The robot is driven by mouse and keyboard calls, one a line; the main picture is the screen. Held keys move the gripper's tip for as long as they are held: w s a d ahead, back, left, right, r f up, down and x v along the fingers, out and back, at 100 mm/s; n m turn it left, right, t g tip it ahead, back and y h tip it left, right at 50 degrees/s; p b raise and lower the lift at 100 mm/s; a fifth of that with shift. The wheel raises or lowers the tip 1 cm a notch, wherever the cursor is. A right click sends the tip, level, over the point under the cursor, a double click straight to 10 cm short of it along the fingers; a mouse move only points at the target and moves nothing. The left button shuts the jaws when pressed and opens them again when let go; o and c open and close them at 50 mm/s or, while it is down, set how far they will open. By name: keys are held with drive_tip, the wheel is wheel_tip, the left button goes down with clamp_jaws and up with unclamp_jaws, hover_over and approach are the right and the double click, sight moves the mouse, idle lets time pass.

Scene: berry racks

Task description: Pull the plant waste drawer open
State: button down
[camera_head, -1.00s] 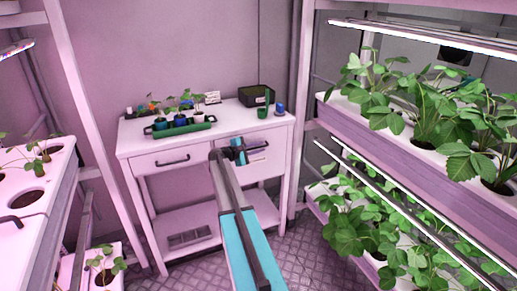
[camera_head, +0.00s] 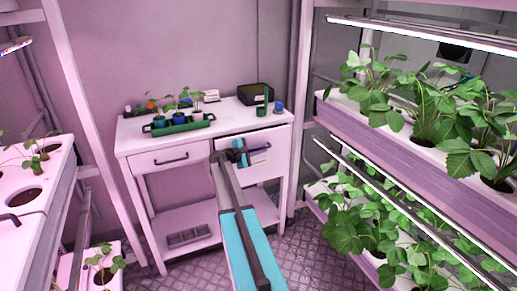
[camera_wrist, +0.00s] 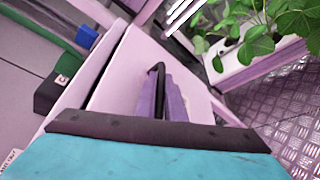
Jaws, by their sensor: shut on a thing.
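The white bench has two drawers under its top. The right drawer (camera_head: 262,165) stands a little out from the bench, with a narrow gap along its top edge. Its front panel also shows in the wrist view (camera_wrist: 203,88), with a dark bar handle (camera_wrist: 156,70). My gripper (camera_head: 243,152) is at this drawer front and shut on the handle; the fingers (camera_wrist: 160,98) lie on both sides of the bar. The left drawer (camera_head: 160,160) is shut. I cannot read any label that names the plant waste drawer.
On the bench top are a green tray (camera_head: 184,125) with seedlings, a black box (camera_head: 254,95) and a blue cup (camera_head: 279,107). Planted racks stand close on the right (camera_head: 420,150) and left (camera_head: 40,185). The floor (camera_head: 300,250) before the bench is clear.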

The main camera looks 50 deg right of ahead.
drive_tip(key=s+a+b, duration=0.1)
drive_tip(key=s+a, duration=0.2)
drive_tip(key=s, duration=0.6)
drive_tip(key=s+a+b, duration=0.1)
drive_tip(key=s+a, duration=0.3)
drive_tip(key=s, duration=0.5)
drive_tip(key=shift+s+a+b, duration=0.15)
drive_tip(key=shift+a+b, duration=0.1)
drive_tip(key=shift+b, duration=0.15)
drive_tip(key=c, duration=2.1)
unclamp_jaws()
drive_tip(key=shift+a, duration=0.1)
drive_tip(key=v, duration=1.3)
drive_tip(key=shift+a+r, duration=0.15)
drive_tip(key=shift+a, duration=0.15)
